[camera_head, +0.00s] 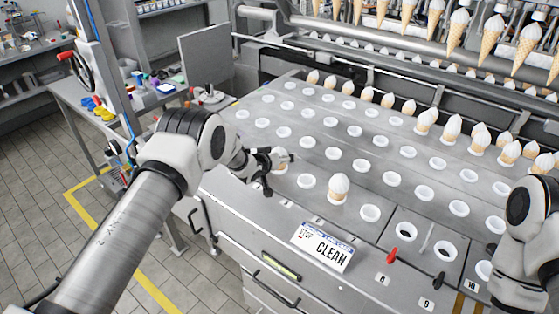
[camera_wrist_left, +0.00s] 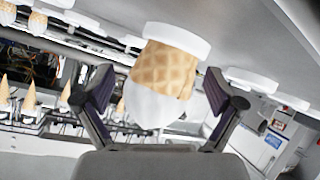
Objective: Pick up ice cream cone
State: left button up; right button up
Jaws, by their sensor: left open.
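An ice cream cone (camera_wrist_left: 165,72) with white ice cream stands in a white ring holder (camera_wrist_left: 178,40); the left wrist view shows it upside down. My left gripper (camera_wrist_left: 160,95) is open, with one finger on each side of this cone and gaps visible between them. In the head view my left gripper (camera_head: 277,172) is at the front-left row, partly hiding the same cone (camera_head: 280,152). Another ice cream cone (camera_head: 338,190) stands upright in a front-row holder to the right. My right arm shows at the right edge, but its gripper is out of view.
The metal machine top (camera_head: 320,120) has rows of empty white rings. Several cones stand in the back rows, and more hang from an overhead rail. A CLEAN sign (camera_head: 322,247) and a red lever (camera_head: 391,256) are near the front edge.

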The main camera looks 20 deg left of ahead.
pick_arm(q)
jog(key=shift+s+r, duration=0.25)
jog(key=c, duration=0.9)
jog(key=shift+c, duration=0.3)
